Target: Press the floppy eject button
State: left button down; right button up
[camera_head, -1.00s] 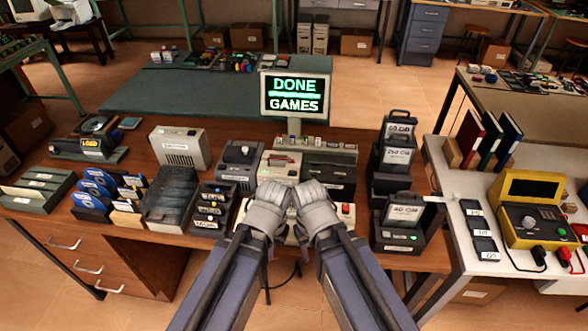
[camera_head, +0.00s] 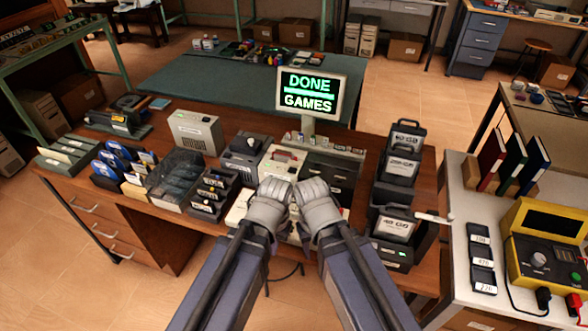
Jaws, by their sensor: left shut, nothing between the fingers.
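A beige computer unit (camera_head: 281,162) with a reddish strip on it stands at the middle of the wooden desk, below the monitor (camera_head: 311,94), which reads "DONE GAMES". The lower front of the unit is hidden behind my grippers, and I cannot make out an eject button. My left gripper (camera_head: 275,190) is shut and empty in front of the unit. My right gripper (camera_head: 312,190) is close beside it; its fingers are not clear enough to tell open from shut. I cannot tell whether either gripper touches the unit.
A black drive unit (camera_head: 329,176) stands right of the beige one. Labelled black cartridges (camera_head: 397,226) stand in holders at the desk's right. Disk racks (camera_head: 211,190) and a grey box (camera_head: 195,131) fill the left. A white bench (camera_head: 456,250) with a yellow meter stands to the right.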

pick_arm(q)
jog(key=w, duration=0.1)
notch_tip(320, 180, up, 16)
jog(key=n+t+h+p, duration=0.6)
jog(key=t+p, duration=0.2)
jog(key=p, duration=0.1)
send_over(292, 170)
jog(key=shift+s+a+r, duration=0.1)
jog(key=shift+s+a, duration=0.1)
jog(key=shift+s, duration=0.05)
notch_tip(292, 170, down, 9)
jog(key=b, duration=0.8)
jog(key=shift+r, duration=0.1)
jog(key=shift+b, duration=0.4)
jog(key=shift+f, duration=0.45)
